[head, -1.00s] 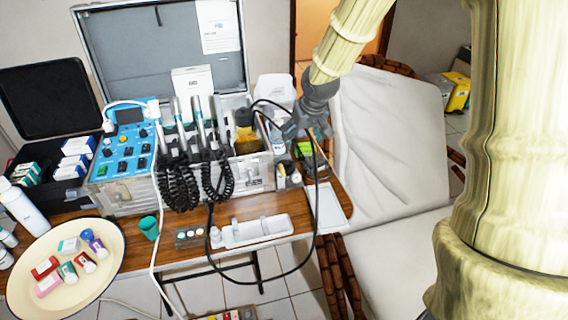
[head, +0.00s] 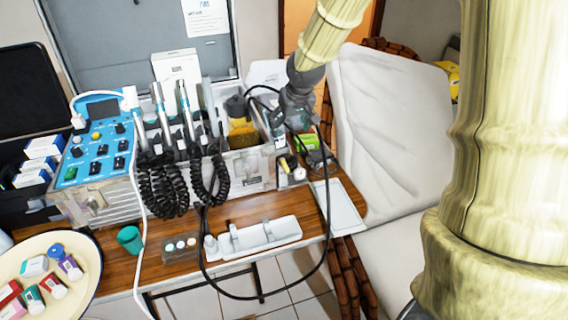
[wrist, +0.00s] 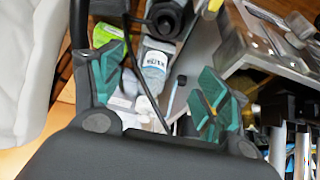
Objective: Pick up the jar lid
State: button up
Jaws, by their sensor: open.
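I cannot make out the jar lid for certain in either view. My gripper (head: 291,112) hangs at the right end of the open metal case (head: 250,170), above the back right of the wooden table. In the wrist view my gripper (wrist: 160,70) is open, with its two green-padded fingers apart and nothing held. Between and beyond the fingers are a clear labelled bottle (wrist: 153,72), a round black part (wrist: 166,17) and small white items (wrist: 140,112). Part of the area is hidden behind my gripper in the head view.
A black cable (head: 324,225) loops past my gripper and over the table's front edge. A white tray (head: 262,238), a green cup (head: 130,239) and a round cream plate (head: 85,262) with small boxes stand in front. A white chair (head: 390,130) is at the right.

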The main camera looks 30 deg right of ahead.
send_over(287, 156)
jog(key=s, duration=0.2)
jog(key=f, duration=0.9)
jog(key=shift+s+a+b, duration=0.1)
jog(key=shift+a+b, duration=0.15)
jog(key=shift+b, duration=0.15)
jog(key=shift+x, duration=3)
jog(key=c, duration=0.7)
